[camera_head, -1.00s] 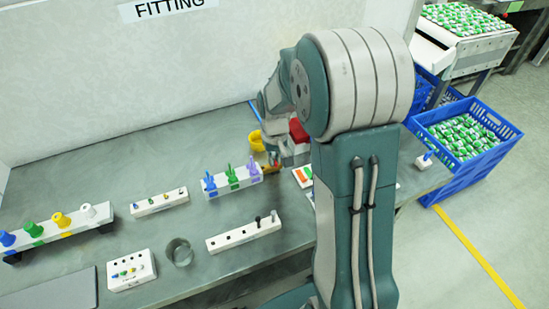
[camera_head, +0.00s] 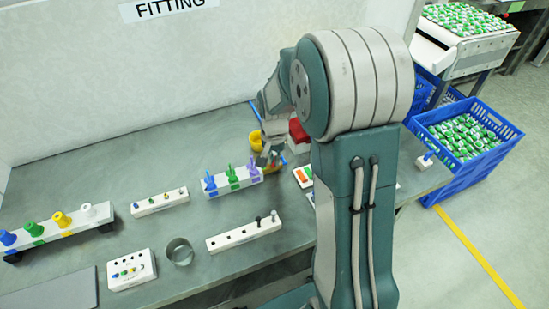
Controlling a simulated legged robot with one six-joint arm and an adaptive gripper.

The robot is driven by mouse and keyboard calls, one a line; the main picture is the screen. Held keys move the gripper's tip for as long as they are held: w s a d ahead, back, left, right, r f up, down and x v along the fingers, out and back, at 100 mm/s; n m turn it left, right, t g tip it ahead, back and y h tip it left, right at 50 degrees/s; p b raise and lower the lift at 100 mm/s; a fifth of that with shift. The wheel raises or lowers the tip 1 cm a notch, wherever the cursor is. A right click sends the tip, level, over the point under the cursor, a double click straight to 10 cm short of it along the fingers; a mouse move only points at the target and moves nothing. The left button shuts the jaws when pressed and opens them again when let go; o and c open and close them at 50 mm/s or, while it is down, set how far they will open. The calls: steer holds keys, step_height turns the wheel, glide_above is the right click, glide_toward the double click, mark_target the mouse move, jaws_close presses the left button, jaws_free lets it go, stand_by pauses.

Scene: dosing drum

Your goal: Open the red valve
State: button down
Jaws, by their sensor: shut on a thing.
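My gripper (camera_head: 268,158) is at the back of the bench, left of my large arm joint, pointing down. It is shut on a small part whose shape is mostly hidden by the fingers; I take it to be the handle of the red valve. A larger red part (camera_head: 298,131) shows just right of the gripper, partly covered by my arm. A yellow round part (camera_head: 256,140) is directly behind and left of the fingers. How far the valve is turned cannot be seen.
A white rack with blue, green and purple pegs (camera_head: 232,180) stands close left of the gripper. A white strip with black pegs (camera_head: 244,235), a grey ring (camera_head: 179,251) and a rack of coloured cones (camera_head: 58,228) are nearer. A blue crate (camera_head: 478,165) stands right of the bench.

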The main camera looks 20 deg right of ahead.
steer(key=shift+m, duration=0.6)
steer(key=c, duration=0.8)
jaws_free()
steer(key=shift+a, duration=0.1)
steer(key=shift+r, duration=0.1)
step_height(320, 180, up, 12)
steer(key=shift+f, duration=0.2)
steer(key=shift+w, duration=0.1)
